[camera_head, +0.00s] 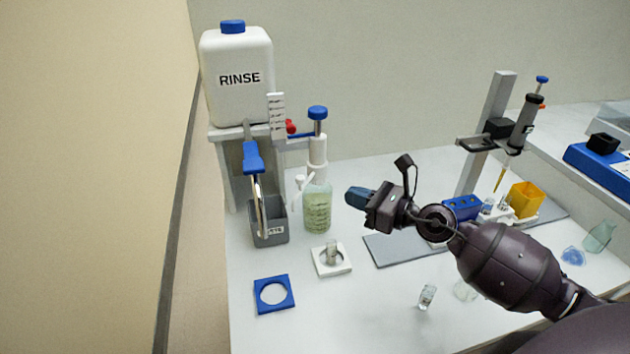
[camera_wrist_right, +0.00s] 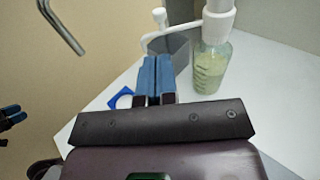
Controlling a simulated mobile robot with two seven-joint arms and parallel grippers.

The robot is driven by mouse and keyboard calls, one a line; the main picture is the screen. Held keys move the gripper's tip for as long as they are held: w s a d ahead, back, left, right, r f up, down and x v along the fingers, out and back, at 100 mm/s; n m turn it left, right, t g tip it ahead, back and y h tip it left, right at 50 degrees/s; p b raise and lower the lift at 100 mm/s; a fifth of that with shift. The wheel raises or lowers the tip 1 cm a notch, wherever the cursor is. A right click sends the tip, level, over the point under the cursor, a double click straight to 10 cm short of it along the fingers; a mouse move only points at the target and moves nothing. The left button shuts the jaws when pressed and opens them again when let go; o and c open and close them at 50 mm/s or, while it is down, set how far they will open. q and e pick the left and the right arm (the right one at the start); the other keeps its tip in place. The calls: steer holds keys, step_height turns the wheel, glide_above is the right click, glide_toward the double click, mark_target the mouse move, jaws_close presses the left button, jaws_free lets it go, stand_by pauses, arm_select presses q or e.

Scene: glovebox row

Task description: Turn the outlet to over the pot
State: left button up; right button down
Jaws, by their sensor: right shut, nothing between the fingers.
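The outlet (camera_head: 299,188) is a thin white spout on the dispenser bottle (camera_head: 318,208), which holds pale green liquid. In the head view it points left, towards the grey bin. The right wrist view also shows the outlet (camera_wrist_right: 152,40) reaching left of the bottle. A small clear pot (camera_head: 332,253) stands in a white holder (camera_head: 345,267) in front of the bottle; the outlet is not over it. My right gripper (camera_head: 352,197) is shut and empty, right of the bottle and apart from it. Part of my left gripper (camera_wrist_right: 14,117) seems to show at the wrist view's left edge.
A white RINSE tank (camera_head: 238,75) with a blue-handled tap (camera_head: 254,158) stands on a rack behind a grey bin (camera_head: 269,224). A blue square frame (camera_head: 273,295) lies in front. A glass vial (camera_head: 427,296) and pipette stand (camera_head: 487,135) are to the right.

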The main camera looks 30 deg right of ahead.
mark_target(304, 181)
steer(key=p+x, duration=0.1)
steer(key=x, duration=0.9)
steer(key=shift+w+a, duration=0.15)
arm_select(q)
steer(key=shift+s+a, duration=0.1)
steer(key=shift+s, duration=0.35)
steer(key=shift+w+r, duration=0.15)
